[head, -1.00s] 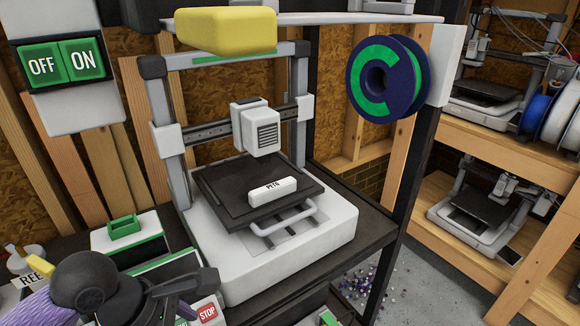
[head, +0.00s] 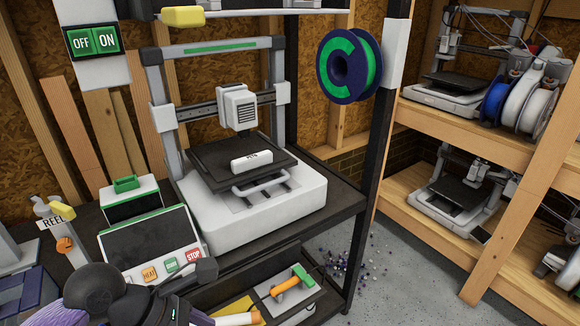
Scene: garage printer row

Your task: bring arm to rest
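My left arm comes in low at the left, with its purple forearm and round black wrist at the bottom edge. My dark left gripper (head: 195,288) points right, in front of the control box (head: 150,242) and overlapping its lower edge. My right gripper is not in view. The white 3D printer (head: 262,213) stands on the dark bench, with a white block labelled PETG or similar (head: 251,161) on its bed.
A yellow block (head: 183,16) sits up high at the top shelf. A spool (head: 349,66) hangs on the right post. An orange-handled tool (head: 288,287) lies on a lower tray. Wooden shelves with printers are at right.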

